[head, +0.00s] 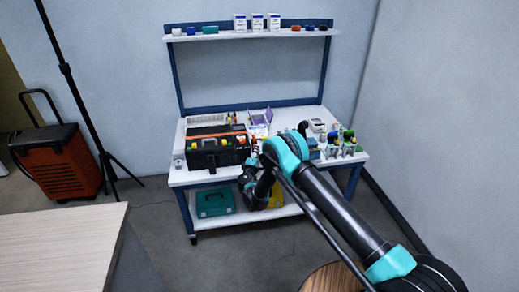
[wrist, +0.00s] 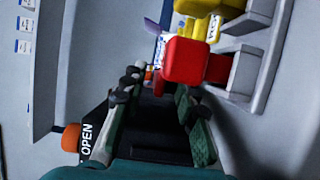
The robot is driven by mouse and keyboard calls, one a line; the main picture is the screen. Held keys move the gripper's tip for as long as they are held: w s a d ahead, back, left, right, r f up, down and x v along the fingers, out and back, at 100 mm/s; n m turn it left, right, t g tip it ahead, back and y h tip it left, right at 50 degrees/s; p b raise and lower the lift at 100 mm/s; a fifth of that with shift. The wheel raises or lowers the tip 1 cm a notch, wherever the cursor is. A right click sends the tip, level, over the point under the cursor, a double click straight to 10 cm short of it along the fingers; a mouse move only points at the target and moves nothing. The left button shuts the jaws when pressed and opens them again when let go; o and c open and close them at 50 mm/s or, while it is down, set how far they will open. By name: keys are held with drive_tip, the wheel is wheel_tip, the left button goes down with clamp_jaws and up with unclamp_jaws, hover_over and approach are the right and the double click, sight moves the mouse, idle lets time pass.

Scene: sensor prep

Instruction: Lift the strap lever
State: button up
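My gripper (wrist: 157,88) is open in the wrist view, its two dark fingers apart with no object clearly held between them. A glossy red block-shaped part (wrist: 185,60) shows just beyond the right fingertip; I cannot tell whether they touch. A black piece marked OPEN with an orange end (wrist: 72,137) is beside the left finger. I cannot tell which part is the strap lever. In the head view my wrist is low at the bench's front edge, and my arm hides part of the bench.
A black toolbox with orange trim (head: 217,148) stands on the left of the workbench (head: 178,178). Bottles (head: 348,140) crowd the right side. A teal case (head: 214,203) sits on the lower shelf. An orange-red wheeled case (head: 55,165) and a table (head: 60,240) are at left.

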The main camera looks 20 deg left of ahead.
drive_tip(key=shift+c, duration=0.3)
drive_tip(key=shift+w, duration=0.1)
clamp_jaws()
drive_tip(key=shift+r+g, duration=0.25)
drive_tip(key=shift+g, duration=0.15)
drive_tip(key=shift+r+n+g+h, duration=0.3)
drive_tip(key=shift+r+n+g, duration=0.15)
drive_tip(key=shift+g, duration=0.35)
drive_tip(key=shift+w+a+r+n+g+h, duration=0.1)
drive_tip(key=shift+r+n+g+h, duration=0.1)
drive_tip(key=shift+r+g, duration=0.25)
drive_tip(key=shift+w+a+r+n+g+h, duration=0.1)
drive_tip(key=shift+r+n+g, duration=0.1)
drive_tip(key=shift+g, duration=0.45)
drive_tip(key=shift+w+a+r+n+g+h, duration=0.1)
drive_tip(key=shift+w+r+n+g+h, duration=0.15)
drive_tip(key=shift+g, duration=0.45)
drive_tip(key=shift+w+a+r+n+g+h, duration=0.15)
drive_tip(key=shift+r+g+h, duration=0.2)
drive_tip(key=shift+g, duration=0.35)
drive_tip(key=shift+w+a+r+n+g+h, duration=0.1)
drive_tip(key=shift+w+r+n+g+h, duration=0.15)
drive_tip(key=shift+g, duration=0.45)
